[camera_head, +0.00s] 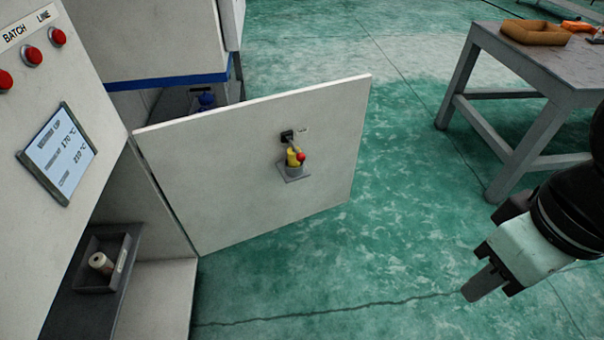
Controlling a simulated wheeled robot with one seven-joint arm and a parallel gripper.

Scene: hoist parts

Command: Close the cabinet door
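The white cabinet door (225,165) stands wide open, swung out from its hinge side at the left over the green floor. A small holder with a yellow and red item (294,158) is mounted on the face of the door that I see. The cabinet (155,205) is at the left, its lower opening exposed. My gripper (478,288) is at the lower right, apart from the door, with floor between them. Its fingers point down and left; I cannot tell whether they are parted. Nothing shows in its grip.
Inside the cabinet is a dark tray (88,282) holding a pale roll (101,263). Above is a panel with red buttons (58,37) and a display (58,154). A grey table (540,65) with an orange-brown tray (535,32) stands at upper right. The floor between door and table is clear.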

